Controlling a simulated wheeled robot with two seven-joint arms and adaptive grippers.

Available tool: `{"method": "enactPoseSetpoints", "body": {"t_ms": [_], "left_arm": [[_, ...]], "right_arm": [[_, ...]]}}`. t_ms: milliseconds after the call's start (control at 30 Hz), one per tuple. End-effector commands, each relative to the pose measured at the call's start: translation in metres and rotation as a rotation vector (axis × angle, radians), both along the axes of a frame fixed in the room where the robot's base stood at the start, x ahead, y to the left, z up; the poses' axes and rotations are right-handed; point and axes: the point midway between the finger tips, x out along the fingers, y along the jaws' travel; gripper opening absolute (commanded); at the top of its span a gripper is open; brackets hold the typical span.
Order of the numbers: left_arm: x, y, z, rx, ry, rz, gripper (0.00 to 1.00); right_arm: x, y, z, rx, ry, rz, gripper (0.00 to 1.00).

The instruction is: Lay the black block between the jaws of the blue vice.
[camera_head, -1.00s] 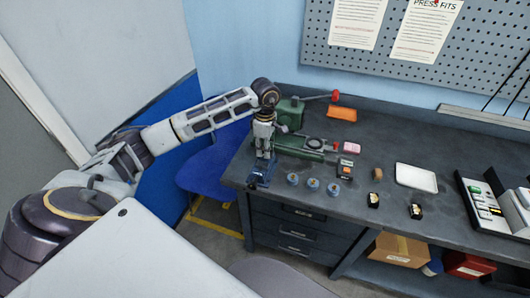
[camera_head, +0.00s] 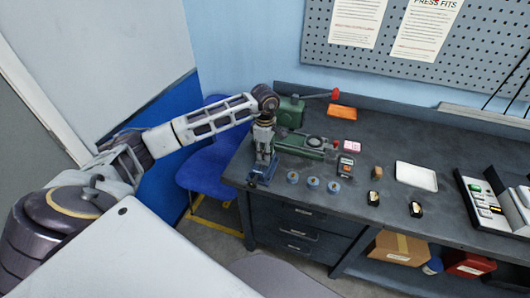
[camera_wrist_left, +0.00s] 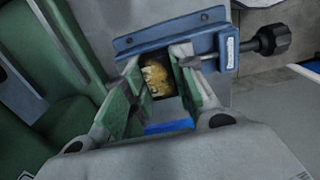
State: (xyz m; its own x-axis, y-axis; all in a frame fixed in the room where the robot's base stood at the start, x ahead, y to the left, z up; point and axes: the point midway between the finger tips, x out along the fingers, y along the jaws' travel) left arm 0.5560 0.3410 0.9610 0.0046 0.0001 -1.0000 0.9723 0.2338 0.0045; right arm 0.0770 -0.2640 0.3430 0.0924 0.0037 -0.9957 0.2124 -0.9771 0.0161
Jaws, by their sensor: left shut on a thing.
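The blue vice (camera_head: 264,173) stands at the front left corner of the bench. In the left wrist view its blue body (camera_wrist_left: 172,41) and black screw knob (camera_wrist_left: 272,40) lie just beyond my fingers. My left gripper (camera_head: 263,153) points down at the vice from above. In the wrist view its two green-padded fingers (camera_wrist_left: 160,88) are shut on the black block (camera_wrist_left: 158,78), whose dark side and mottled gold face show between them. A blue strip of the vice shows below the block. I cannot tell whether the block touches the vice. My right gripper is out of view.
A green arbor press (camera_head: 290,112) with a red-knobbed lever stands close behind the vice. Several blue round pieces (camera_head: 313,183) lie to its right. Dark blocks (camera_head: 373,198), an orange bin (camera_head: 341,112) and a white tray (camera_head: 416,176) are farther right. The bench's front edge is near.

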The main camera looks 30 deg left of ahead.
Motion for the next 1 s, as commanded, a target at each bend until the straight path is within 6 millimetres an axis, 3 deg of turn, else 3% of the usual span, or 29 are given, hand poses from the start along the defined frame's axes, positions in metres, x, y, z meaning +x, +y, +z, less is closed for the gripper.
{"method": "enactPoseSetpoints", "body": {"t_ms": [333,367,500,1000], "left_arm": [[-0.0032,-0.0010,-0.0113,0.000,0.011,-0.001,0.00],[-0.0037,-0.0011,-0.0122,0.001,0.014,-0.001,0.30],[-0.0041,-0.0013,-0.0132,0.000,0.016,-0.002,0.48],[-0.0039,-0.0016,-0.0114,0.000,0.014,-0.003,0.48]], "right_arm": [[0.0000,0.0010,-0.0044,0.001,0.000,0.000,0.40],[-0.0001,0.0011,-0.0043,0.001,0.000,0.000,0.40],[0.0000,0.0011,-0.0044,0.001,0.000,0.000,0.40],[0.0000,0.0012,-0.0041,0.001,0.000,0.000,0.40]]}}
